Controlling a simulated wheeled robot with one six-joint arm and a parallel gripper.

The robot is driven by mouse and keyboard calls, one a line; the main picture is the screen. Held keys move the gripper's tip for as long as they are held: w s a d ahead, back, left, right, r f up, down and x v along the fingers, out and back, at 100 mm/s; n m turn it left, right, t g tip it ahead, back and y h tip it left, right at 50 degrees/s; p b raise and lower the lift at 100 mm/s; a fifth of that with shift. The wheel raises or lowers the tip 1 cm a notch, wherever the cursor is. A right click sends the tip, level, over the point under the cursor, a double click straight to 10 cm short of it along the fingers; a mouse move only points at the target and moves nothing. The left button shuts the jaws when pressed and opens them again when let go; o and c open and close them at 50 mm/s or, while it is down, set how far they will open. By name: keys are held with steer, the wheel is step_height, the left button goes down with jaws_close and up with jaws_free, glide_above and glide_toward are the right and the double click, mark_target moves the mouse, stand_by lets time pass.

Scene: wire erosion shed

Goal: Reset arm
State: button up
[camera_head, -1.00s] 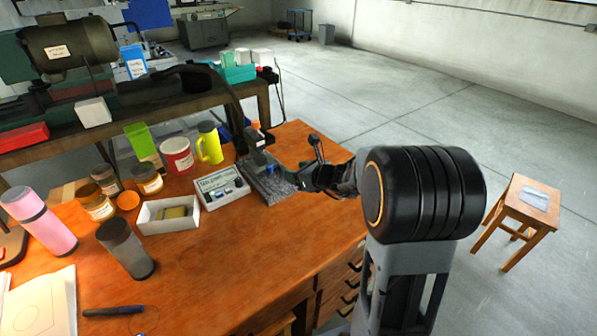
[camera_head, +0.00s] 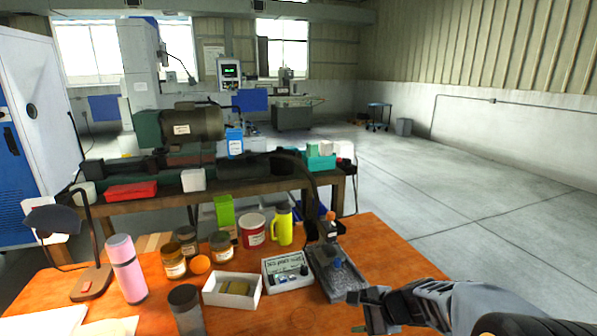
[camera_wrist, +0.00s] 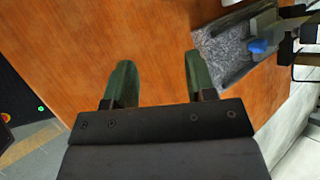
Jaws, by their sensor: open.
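My gripper (camera_head: 372,312) is at the right front of the wooden bench (camera_head: 330,322), beside the grey stone plate of a gauge stand (camera_head: 340,285). In the wrist view my gripper (camera_wrist: 155,75) shows two green fingers spread apart with nothing between them. Only bare wood lies beyond them. Part of my arm runs off the lower right of the head view.
A boxed instrument (camera_head: 288,272), a white tray (camera_head: 230,291), a yellow flask (camera_head: 283,226), a red tin (camera_head: 252,230), jars and a pink bottle (camera_head: 126,268) crowd the bench. A lathe (camera_head: 180,165) stands behind. Open floor (camera_head: 440,215) lies to the right.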

steer(key=s+d+r+n+g+h+p, duration=0.1)
steer(key=s+r+n+h+p, duration=0.6)
steer(key=s+r+n+p, duration=0.3)
steer(key=s+r+n, duration=0.3)
steer(key=r+n, duration=0.2)
steer(key=r, duration=0.1)
steer(key=shift+s+d+r+n+g, duration=0.2)
steer(key=shift+d+r+n+g, duration=0.05)
steer(key=shift+r+n+g, duration=0.1)
